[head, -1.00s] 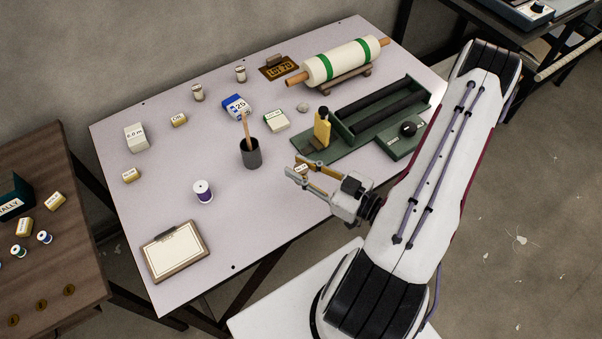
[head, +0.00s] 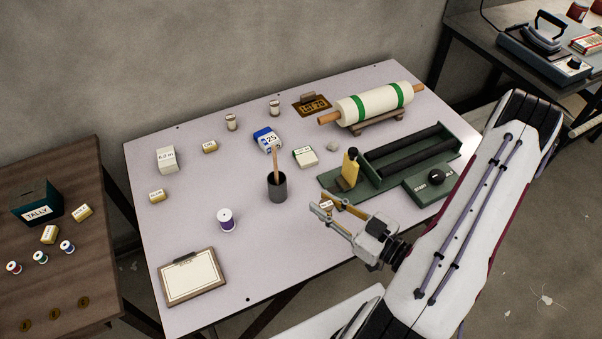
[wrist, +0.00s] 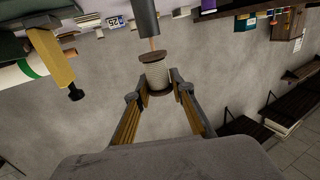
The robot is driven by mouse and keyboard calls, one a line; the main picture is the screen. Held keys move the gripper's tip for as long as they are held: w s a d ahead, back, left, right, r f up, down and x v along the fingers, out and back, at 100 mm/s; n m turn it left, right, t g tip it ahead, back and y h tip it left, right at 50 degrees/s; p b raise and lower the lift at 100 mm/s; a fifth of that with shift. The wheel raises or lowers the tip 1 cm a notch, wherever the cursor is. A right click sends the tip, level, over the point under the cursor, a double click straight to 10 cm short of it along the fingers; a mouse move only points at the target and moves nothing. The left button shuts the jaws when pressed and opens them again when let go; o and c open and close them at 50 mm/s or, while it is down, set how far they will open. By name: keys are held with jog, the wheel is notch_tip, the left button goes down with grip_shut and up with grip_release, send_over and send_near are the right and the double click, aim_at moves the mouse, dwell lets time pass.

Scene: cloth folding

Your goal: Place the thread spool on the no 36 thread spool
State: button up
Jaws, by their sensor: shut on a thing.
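My gripper (head: 319,206) is above the right front part of the pale table, right of the grey cup. It is shut on a thread spool (head: 327,205), which shows a pale label in the head view. In the wrist view the spool (wrist: 157,76) has brown ends and cream thread, and sits between the fingertips. Two small spools with pale labels, a left one (head: 232,123) and a right one (head: 274,109), stand upright at the table's back. Their numbers are too small to read, so I cannot tell which is no 36. A purple spool (head: 227,221) stands at front left.
The grey cup (head: 277,190) with a stick stands left of my gripper. A blue box (head: 266,139) and white-green box (head: 305,156) lie mid-table. A clipboard (head: 192,278) lies at front left.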

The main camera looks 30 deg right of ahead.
jog(key=shift+w+a+r+n+y, duration=0.1)
jog(key=shift+w+a+n+y, duration=0.1)
jog(key=shift+w, duration=0.15)
jog(key=shift+w+a+r+n+y, duration=0.1)
jog(key=shift+w+y, duration=0.1)
jog(key=shift+w, duration=0.15)
jog(key=w+a+r+n+g+y, duration=0.3)
jog(key=w+a+r, duration=0.2)
jog(key=w, duration=0.2)
jog(key=w+a+r+n+g+y, duration=0.25)
jog(key=w+a+r, duration=0.25)
jog(key=w, duration=0.3)
jog(key=w+d+r+m+t+h, duration=0.1)
jog(key=w+r+m+t+h, duration=0.15)
jog(key=w, duration=0.65)
jog(key=w+d+r+m+t+h, duration=0.1)
jog(key=w+d+m+t+h, duration=0.2)
jog(key=w, duration=0.6)
jog(key=w+r+m+t+h, duration=0.1)
jog(key=w+r+m+h, duration=0.2)
jog(key=w, duration=0.6)
jog(key=w+a+f+m+h, duration=0.1)
jog(key=w+f+m+h, duration=0.5)
jog(key=f+h, duration=0.4)
jog(key=shift+w+a+f+g+h, duration=0.3)
jog(key=shift+w+f+g+h, duration=0.1)
jog(key=shift+f, duration=0.3)
jog(key=shift+f, duration=0.1)
